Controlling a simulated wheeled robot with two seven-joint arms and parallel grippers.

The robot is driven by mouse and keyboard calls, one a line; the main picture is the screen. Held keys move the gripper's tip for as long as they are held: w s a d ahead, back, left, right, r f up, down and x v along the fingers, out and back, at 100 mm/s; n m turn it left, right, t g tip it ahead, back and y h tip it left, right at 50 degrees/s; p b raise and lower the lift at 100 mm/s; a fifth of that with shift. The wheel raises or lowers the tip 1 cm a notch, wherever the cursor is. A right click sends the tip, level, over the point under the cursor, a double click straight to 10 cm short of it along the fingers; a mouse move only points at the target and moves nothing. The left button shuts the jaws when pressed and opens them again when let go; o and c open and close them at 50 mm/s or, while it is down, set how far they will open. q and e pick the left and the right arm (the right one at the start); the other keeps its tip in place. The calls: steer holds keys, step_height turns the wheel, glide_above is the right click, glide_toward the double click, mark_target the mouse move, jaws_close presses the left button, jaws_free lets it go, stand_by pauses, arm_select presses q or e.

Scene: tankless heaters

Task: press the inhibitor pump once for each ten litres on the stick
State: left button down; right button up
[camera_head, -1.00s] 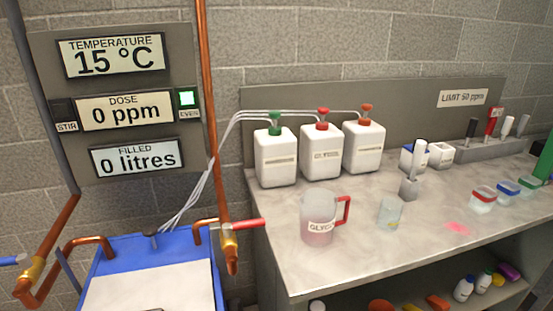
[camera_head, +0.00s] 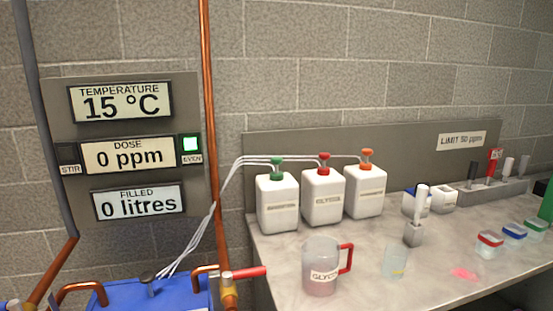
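Three white pump bottles stand in a row at the back left of the bench. The left one (camera_head: 278,203) has a green pump head (camera_head: 277,167) and a label too small to read surely. The middle one (camera_head: 323,197) has a red pump head and reads like "GLYCOL". The right one (camera_head: 365,192) has an orange pump head. A white upright stick-like handle (camera_head: 421,204) stands in a grey block; I cannot tell if it is the stick. The wall panel's displays read 15 °C, 0 ppm and, on the filled display (camera_head: 138,203), 0 litres. Neither gripper shows.
A glycol jug (camera_head: 321,268) with a red handle and a clear beaker (camera_head: 394,262) stand on the bench front. A blue tank (camera_head: 185,293) with copper pipes and a red-handled valve (camera_head: 245,273) is at lower left. Small lidded tubs (camera_head: 490,243) sit at right.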

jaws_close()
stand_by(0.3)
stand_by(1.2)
